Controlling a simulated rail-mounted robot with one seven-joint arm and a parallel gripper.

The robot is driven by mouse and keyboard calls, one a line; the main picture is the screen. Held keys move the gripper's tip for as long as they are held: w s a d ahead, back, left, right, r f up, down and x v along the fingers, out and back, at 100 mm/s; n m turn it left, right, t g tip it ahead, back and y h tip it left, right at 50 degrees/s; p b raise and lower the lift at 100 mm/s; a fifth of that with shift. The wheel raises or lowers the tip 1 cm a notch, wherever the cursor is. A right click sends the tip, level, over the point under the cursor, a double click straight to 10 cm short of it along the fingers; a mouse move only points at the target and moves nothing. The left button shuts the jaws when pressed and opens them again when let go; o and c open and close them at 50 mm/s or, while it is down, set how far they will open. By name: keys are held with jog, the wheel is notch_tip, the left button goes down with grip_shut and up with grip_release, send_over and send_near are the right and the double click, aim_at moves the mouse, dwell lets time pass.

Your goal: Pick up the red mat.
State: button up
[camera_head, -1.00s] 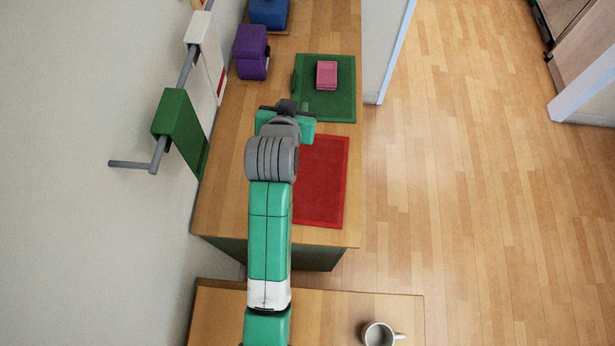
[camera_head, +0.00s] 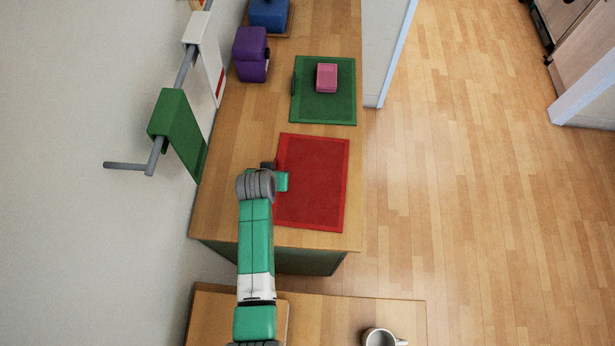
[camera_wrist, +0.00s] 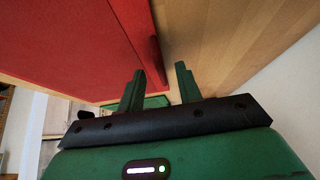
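The red mat (camera_head: 315,185) lies flat on the wooden counter in the head view, its left edge partly covered by my arm. In the wrist view the red mat (camera_wrist: 75,40) fills the upper left, and a raised red tab (camera_wrist: 155,60) stands along its edge. My gripper (camera_head: 277,180) is at the mat's left edge. In the wrist view its two green fingers (camera_wrist: 160,82) are apart with nothing held between them. The tab appears ahead of the gap between the fingers; I cannot tell whether they touch it.
A green mat (camera_head: 310,108) with a pink block (camera_head: 327,77) on it lies farther along the counter (camera_head: 235,150). Purple (camera_head: 251,55) and blue (camera_head: 268,14) objects stand behind. A green wall-mounted piece (camera_head: 180,130) with a grey bar is at left. A mug (camera_head: 380,338) stands in front.

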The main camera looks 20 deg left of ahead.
jog(key=shift+x, duration=0.95)
grip_shut()
jog(key=shift+r, duration=0.15)
